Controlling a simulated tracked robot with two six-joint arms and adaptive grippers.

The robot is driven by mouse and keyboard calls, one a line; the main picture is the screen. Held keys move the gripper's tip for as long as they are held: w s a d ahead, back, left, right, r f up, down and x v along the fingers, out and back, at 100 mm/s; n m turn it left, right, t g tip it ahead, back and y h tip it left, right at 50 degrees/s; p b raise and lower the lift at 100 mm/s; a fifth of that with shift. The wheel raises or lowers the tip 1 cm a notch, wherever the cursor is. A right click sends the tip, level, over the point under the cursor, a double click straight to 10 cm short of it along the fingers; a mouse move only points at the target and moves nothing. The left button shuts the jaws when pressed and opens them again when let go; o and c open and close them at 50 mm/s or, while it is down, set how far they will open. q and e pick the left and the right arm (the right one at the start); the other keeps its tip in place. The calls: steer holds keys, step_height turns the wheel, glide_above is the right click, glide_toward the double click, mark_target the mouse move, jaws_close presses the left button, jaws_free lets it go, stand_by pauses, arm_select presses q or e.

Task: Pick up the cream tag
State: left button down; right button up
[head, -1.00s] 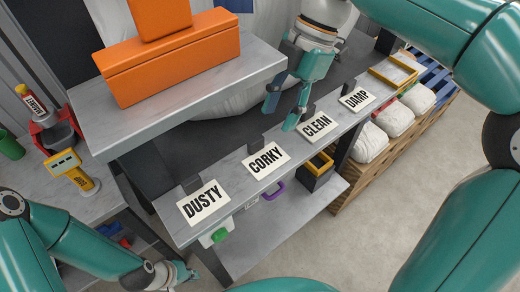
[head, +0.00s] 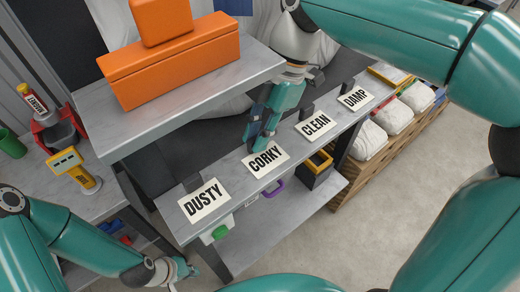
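Several cream cards with black lettering stand along the grey shelf: DUSTY (head: 205,201), CORKY (head: 265,160), CLEAN (head: 315,125) and DAMP (head: 354,97). I cannot tell from their look alone which is the cream tag. My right gripper (head: 256,140) points down at the top edge of the CORKY card, hiding the dark holder behind it. Its fingers look a little apart, with nothing visible between them; whether they touch the card is unclear. My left gripper (head: 186,270) is low at the bottom left, away from the cards, its fingers too small to read.
An orange toolbox (head: 180,68) sits on the raised grey shelf (head: 200,105) behind the cards. A yellow device (head: 72,168) and red container (head: 62,130) stand left. White sacks (head: 393,117) lie in crates at the right. Open floor lies in front.

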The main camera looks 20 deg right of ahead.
jaws_close()
steer(key=shift+r, duration=0.1)
